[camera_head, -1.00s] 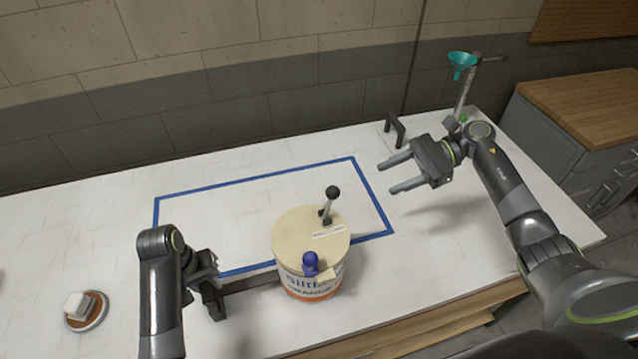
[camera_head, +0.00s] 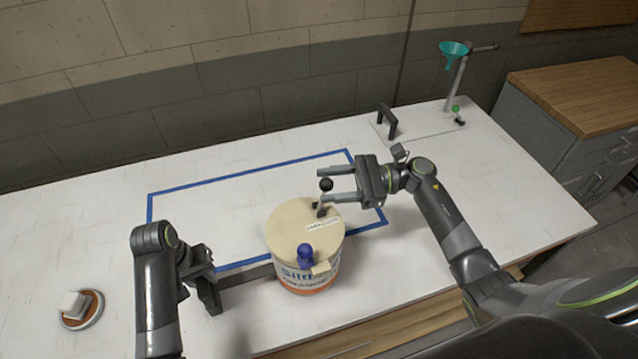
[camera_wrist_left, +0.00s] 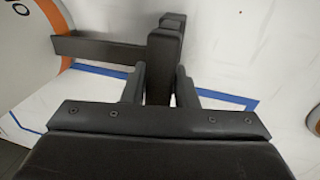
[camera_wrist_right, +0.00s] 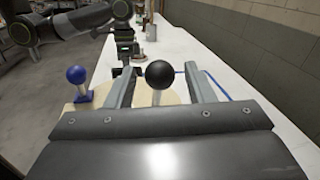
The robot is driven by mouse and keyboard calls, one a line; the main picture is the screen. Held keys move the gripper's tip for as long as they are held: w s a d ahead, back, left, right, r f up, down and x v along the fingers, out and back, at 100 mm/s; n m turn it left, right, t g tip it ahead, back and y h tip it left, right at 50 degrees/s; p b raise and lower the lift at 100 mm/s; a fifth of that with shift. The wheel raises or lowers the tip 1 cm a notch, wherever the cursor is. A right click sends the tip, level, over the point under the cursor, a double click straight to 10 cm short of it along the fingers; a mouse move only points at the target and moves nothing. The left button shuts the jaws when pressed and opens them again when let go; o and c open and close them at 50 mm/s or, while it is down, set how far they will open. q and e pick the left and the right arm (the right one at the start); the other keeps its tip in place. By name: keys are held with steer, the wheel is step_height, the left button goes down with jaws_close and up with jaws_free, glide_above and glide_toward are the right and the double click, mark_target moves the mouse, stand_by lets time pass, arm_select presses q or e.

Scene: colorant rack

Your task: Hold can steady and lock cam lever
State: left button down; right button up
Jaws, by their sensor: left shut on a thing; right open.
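The cream can (camera_head: 287,222) with a lettered, orange-edged label stands upright at the front of the table. On its lid are a lever with a black ball knob (camera_head: 325,185) and a blue knob (camera_head: 305,252). A dark bar handle (camera_head: 246,278) reaches from the can's left side. My left gripper (camera_head: 212,286) is shut on the handle's dark end post (camera_wrist_left: 161,70). Contact with the knob cannot be told.
Blue tape (camera_head: 230,180) outlines a rectangle on the white table (camera_head: 110,220), partly behind the can. A round brown dish with a white block (camera_head: 80,308) is at left.

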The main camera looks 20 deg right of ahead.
steer(key=shift+w+a, duration=0.1)
steer(key=shift+a, duration=0.6)
jaws_close()
